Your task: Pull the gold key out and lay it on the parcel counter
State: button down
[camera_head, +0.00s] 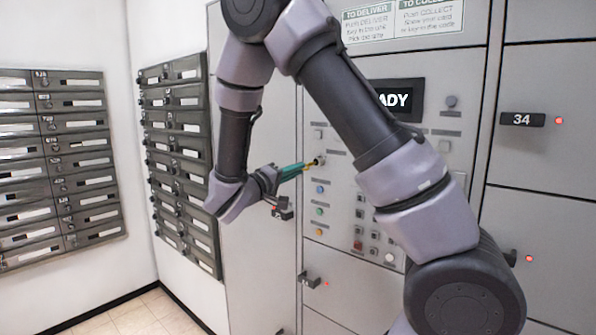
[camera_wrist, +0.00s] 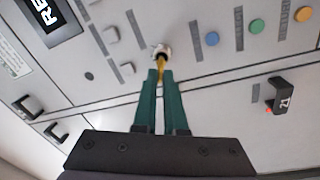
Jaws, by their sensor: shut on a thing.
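The gold key (camera_wrist: 161,66) is in a round metal lock (camera_wrist: 160,51) on the grey locker panel. My gripper (camera_wrist: 161,80), with green fingers, is shut on the key, and the key's far end meets the lock. In the head view my gripper (camera_head: 303,166) reaches the panel from the left, with the gold key (camera_head: 311,163) showing small between the fingertips and the lock (camera_head: 319,160). How deep the key sits in the lock cannot be seen. The parcel counter is not recognisable in either view.
Coloured buttons (camera_head: 320,211) and a dark display (camera_head: 401,99) are on the panel around the lock. A black locker handle numbered 21 (camera_wrist: 287,96) sticks out nearby. Banks of dark mailboxes (camera_head: 60,165) line the left walls. Tiled floor (camera_head: 140,312) shows at lower left.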

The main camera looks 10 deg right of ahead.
jog(key=shift+v, duration=0.95)
jog(key=shift+s+a+r, duration=0.1)
jog(key=shift+s+a, duration=0.05)
jog(key=shift+a, duration=0.1)
